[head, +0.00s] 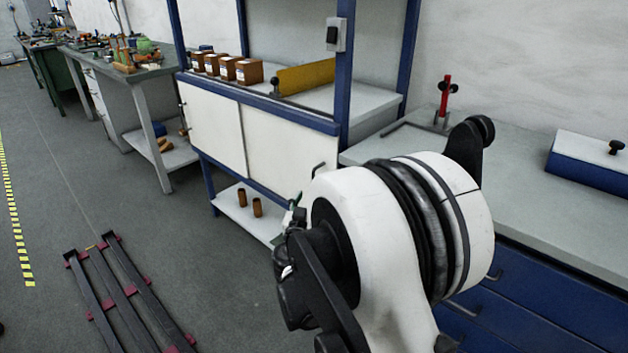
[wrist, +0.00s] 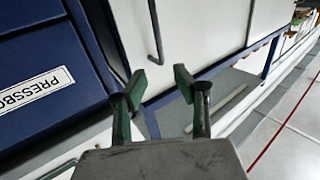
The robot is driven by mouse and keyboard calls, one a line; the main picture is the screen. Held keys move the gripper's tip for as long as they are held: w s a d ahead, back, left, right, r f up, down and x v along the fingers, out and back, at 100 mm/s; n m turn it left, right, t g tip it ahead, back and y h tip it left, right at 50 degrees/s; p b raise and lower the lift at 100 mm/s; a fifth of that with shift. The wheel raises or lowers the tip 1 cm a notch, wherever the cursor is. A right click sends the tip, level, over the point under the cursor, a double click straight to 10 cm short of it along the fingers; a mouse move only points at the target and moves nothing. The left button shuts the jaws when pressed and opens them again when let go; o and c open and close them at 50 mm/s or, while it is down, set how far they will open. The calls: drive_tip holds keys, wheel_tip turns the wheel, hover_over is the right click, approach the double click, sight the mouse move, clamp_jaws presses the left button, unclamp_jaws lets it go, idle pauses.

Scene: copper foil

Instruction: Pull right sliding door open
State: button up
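The white right sliding door (head: 285,153) is the right front panel of the blue-framed cabinet and sits beside the left sliding door (head: 212,126). A thin dark handle (head: 319,168) shows near its right edge. In the wrist view, the right door's white panel (wrist: 200,30) fills the upper middle, and its bar handle (wrist: 155,30) lies ahead of my gripper (wrist: 161,84). My green-tipped fingers are spread apart with nothing between them. The handle appears beyond the fingertips, apart from them. In the head view my arm hides most of the gripper.
Blue drawers (wrist: 40,75) with a label stand left in the wrist view. A grey worktop (head: 500,175) lies right of the cabinet. Boxes (head: 228,67) stand on the cabinet top, and two brown cylinders (head: 250,203) on its lower shelf. Metal rails (head: 125,295) lie on the floor.

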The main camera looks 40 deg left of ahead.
drive_tip(key=b+x, duration=0.2)
drive_tip(key=x, duration=0.9)
drive_tip(key=shift+w+a, duration=0.1)
drive_tip(key=shift+w, duration=0.1)
drive_tip(key=shift+c, duration=0.2)
clamp_jaws()
